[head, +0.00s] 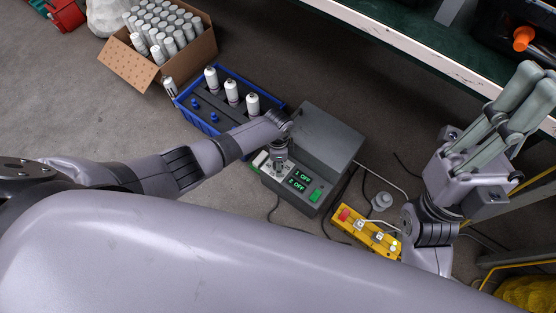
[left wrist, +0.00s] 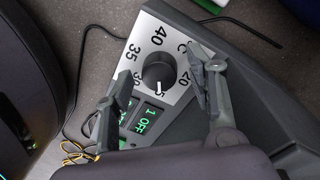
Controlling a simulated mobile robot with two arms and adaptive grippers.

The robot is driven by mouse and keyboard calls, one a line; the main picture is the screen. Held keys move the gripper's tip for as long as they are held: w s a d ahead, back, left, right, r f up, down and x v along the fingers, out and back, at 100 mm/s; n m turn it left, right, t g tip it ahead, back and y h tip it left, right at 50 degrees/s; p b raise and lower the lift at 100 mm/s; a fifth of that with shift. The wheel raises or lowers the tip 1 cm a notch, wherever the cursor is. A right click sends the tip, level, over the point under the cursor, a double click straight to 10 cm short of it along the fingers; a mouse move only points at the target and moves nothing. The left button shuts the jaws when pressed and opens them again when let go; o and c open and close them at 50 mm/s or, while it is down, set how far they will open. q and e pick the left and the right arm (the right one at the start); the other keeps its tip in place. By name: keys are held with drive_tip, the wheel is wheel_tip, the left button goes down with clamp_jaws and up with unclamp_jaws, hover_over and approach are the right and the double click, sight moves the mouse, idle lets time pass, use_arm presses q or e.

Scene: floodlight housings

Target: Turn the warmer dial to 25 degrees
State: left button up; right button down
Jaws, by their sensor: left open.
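The warmer (head: 330,143) is a dark grey box on the floor, with green "1 OFF" and "2 OFF" displays (head: 300,180). Its dial (left wrist: 159,70) is a round dark knob on a silver plate in the left wrist view. Marks 40, 35 and 20 are readable. The knob's white pointer faces down the picture, beside a partly hidden mark ending in 5. My left gripper (head: 280,152) is over the panel; in the left wrist view its fingers (left wrist: 161,85) are open on either side of the knob. I cannot tell if they touch it. My right gripper (head: 524,92) is raised at the right, away from the warmer.
A blue crate (head: 186,107) with white bottles stands behind the warmer, and a cardboard box (head: 128,70) of bottles farther back. A yellow control box (head: 372,233) with a red button lies to the right. Cables run on the floor. A shelf edge (head: 430,58) crosses the upper right.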

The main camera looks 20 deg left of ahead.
use_arm(q)
drive_tip(key=shift+r, duration=0.1)
wheel_tip(320, 180, up, 12)
drive_tip(key=shift+w+a, duration=0.15)
drive_tip(key=shift+w, duration=0.15)
idle(0.7)
